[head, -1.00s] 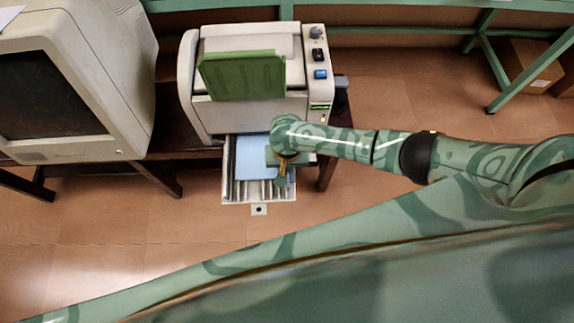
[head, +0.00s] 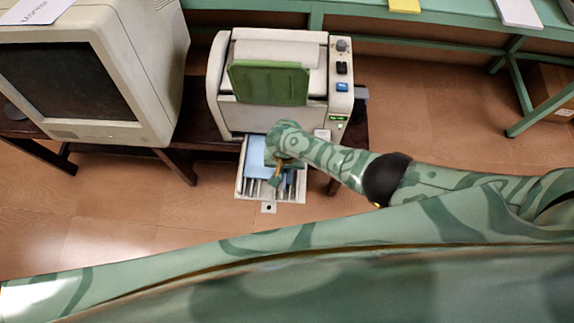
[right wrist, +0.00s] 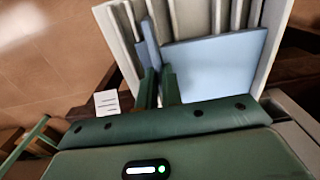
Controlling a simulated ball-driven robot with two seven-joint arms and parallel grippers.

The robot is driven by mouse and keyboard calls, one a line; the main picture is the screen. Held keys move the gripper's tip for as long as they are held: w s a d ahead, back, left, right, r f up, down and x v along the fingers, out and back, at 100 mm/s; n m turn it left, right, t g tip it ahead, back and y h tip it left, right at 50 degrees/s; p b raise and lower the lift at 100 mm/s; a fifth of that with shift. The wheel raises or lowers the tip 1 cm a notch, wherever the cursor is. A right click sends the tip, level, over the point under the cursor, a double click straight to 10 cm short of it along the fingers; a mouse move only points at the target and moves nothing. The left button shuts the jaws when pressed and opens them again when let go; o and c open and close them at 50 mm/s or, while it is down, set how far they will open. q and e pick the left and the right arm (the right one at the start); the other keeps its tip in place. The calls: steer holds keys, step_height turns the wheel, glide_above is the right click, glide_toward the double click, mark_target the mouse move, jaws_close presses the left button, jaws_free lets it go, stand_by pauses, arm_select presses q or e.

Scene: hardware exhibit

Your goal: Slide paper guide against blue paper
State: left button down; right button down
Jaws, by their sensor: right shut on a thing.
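The blue paper (head: 255,153) lies on the pull-out tray (head: 269,197) at the printer's front. In the right wrist view the blue paper (right wrist: 217,66) lies flat across the tray ribs. The paper guide (right wrist: 149,45) is a thin blue-grey upright plate beside the paper's left edge there. Whether the two touch is not clear. My right gripper (right wrist: 159,88) is shut on the guide. In the head view my right gripper (head: 276,180) is low over the tray and hides the guide and part of the paper. My left gripper is not in view.
The printer (head: 270,118) has a green upright flap (head: 268,83) and a button panel at right. A large old monitor (head: 120,70) stands close on its left. A green-framed table (head: 440,28) runs along the back. Open floor (head: 130,215) lies in front.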

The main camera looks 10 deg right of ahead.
steer(key=c, duration=1.7)
jaws_free()
steer(key=shift+s+a, duration=0.15)
steer(key=shift+a, duration=0.1)
steer(key=shift+o, duration=0.7)
steer(key=shift+s, duration=0.1)
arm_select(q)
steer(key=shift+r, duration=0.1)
arm_select(e)
steer(key=shift+r, duration=0.1)
